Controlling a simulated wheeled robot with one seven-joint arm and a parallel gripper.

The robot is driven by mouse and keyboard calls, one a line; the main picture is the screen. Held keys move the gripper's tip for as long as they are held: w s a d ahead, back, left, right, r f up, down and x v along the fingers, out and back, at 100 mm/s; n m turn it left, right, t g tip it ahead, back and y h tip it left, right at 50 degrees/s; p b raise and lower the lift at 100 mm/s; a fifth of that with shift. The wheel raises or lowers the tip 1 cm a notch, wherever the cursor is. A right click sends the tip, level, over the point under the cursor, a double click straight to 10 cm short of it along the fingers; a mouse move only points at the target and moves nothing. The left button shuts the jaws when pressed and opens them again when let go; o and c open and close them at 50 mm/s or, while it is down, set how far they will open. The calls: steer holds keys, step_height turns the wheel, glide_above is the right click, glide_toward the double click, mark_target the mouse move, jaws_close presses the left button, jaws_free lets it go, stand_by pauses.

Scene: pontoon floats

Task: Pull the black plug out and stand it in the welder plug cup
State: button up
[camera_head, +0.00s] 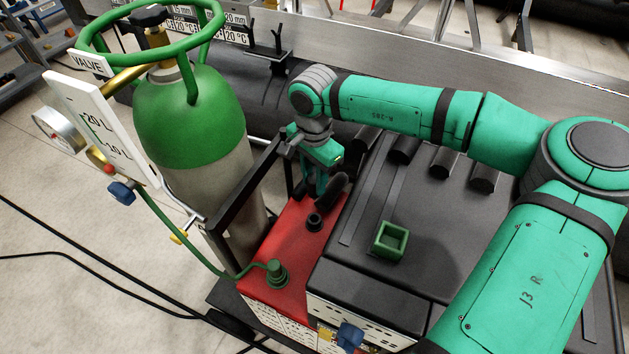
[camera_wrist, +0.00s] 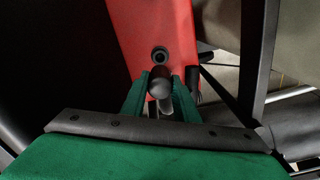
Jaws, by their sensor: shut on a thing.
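My gripper (camera_head: 318,186) is low over the back of the red welder panel (camera_head: 295,235). In the wrist view my gripper (camera_wrist: 161,90) is shut on the black plug (camera_wrist: 160,84), a dark cylinder with a rounded end between the two green fingers. In the head view the black plug (camera_head: 336,185) shows as a dark curved shape beside the fingers, partly hidden. A black ring socket (camera_head: 315,221) with a dark hole is nearer on the panel, apart from the plug; it also shows in the wrist view (camera_wrist: 160,54). The square green cup (camera_head: 390,241) stands on the dark top, looking empty.
A green plug (camera_head: 277,273) with a green hose sits at the panel's front. The green gas cylinder (camera_head: 190,118) and a black frame bar (camera_head: 240,190) stand close at the left. Dark ridges (camera_head: 447,162) lie behind the cup; the top around the cup is clear.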

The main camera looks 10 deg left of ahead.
steer(key=shift+r, duration=1.4)
steer(key=shift+w, duration=0.1)
